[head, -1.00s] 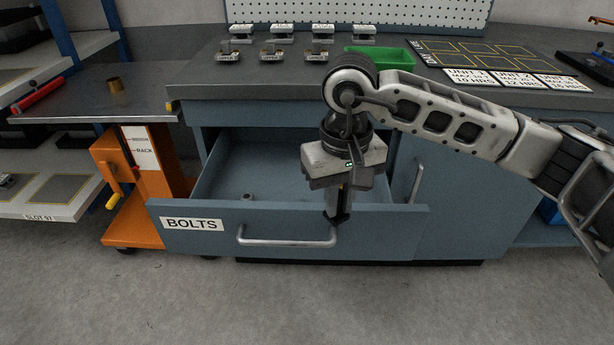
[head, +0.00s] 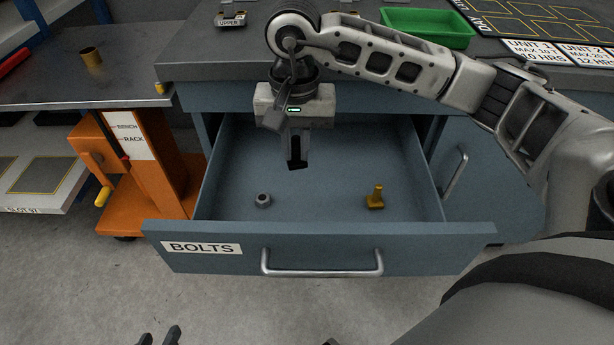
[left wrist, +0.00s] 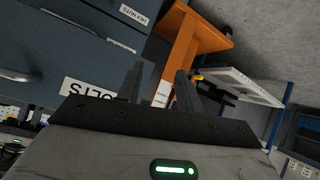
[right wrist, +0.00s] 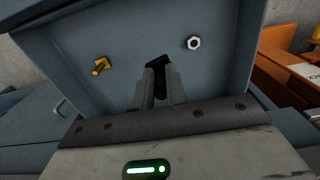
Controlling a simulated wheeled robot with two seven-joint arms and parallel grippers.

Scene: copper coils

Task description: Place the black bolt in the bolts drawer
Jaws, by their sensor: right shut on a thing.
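The bolts drawer (head: 330,239) is pulled open under the bench, with a "BOLTS" label on its front. My right gripper (head: 296,152) hangs over the inside of the drawer, pointing down. It is shut on the black bolt (right wrist: 158,66), whose dark end shows between the fingers in the right wrist view; the fingers hide part of it. In the head view the bolt (head: 297,166) is above the drawer floor. My left gripper (head: 159,338) shows only its fingertips at the bottom edge. In the left wrist view its fingers (left wrist: 160,85) are apart and empty.
A grey nut (head: 263,200) and a brass bolt (head: 375,198) lie on the drawer floor, with clear room between them. An orange lift cart (head: 150,160) stands left of the drawer. A green bin (head: 430,28) sits on the bench top.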

